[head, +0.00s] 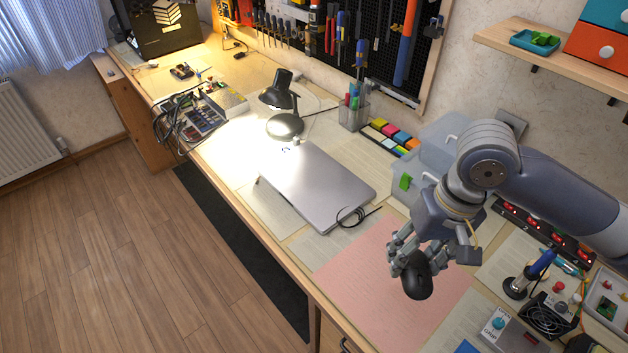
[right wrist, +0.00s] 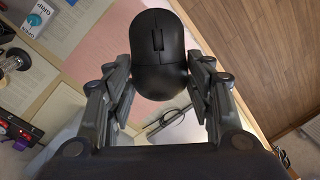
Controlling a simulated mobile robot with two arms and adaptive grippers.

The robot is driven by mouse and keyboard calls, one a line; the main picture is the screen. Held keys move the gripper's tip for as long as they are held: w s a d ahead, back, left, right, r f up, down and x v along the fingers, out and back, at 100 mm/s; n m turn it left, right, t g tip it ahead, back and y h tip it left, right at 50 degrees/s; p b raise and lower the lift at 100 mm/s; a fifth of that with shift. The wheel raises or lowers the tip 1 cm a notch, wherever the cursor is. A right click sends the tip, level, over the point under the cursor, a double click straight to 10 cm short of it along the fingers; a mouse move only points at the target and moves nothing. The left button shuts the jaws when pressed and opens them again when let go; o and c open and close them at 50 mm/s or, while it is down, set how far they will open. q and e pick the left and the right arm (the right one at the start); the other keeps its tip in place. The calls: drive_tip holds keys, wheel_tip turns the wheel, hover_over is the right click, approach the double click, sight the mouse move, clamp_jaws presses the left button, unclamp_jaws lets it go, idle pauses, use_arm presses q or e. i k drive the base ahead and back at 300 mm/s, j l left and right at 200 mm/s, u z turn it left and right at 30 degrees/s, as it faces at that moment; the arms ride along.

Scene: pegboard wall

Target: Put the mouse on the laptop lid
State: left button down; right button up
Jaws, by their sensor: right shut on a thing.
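The black mouse (head: 417,281) is held between the fingers of my right gripper (head: 408,263), above the pink sheet in the head view. In the right wrist view the mouse (right wrist: 158,50) sits between both fingers of the right gripper (right wrist: 160,85), with its scroll wheel showing. The closed silver laptop (head: 312,184) lies flat on the bench, to the left of the gripper and apart from it. Its lid looks bare, with a thin black cable at its near right corner. My left gripper is not in the head view.
A black desk lamp (head: 284,120) stands just behind the laptop. A pen holder (head: 353,113) and a clear bin (head: 409,183) stand towards the wall. A soldering iron stand (head: 517,287) and electronics crowd the right. The pink sheet (head: 368,284) is clear.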

sight(309, 175)
drive_tip(key=j+z, duration=0.45)
drive_tip(key=j, duration=1.15)
drive_tip(key=i+j+z, duration=0.15)
drive_tip(key=i, duration=0.25)
drive_tip(key=i+j+z, duration=0.2)
drive_tip(key=i, duration=0.2)
drive_tip(key=i+j+z, duration=0.15)
drive_tip(key=i, duration=0.25)
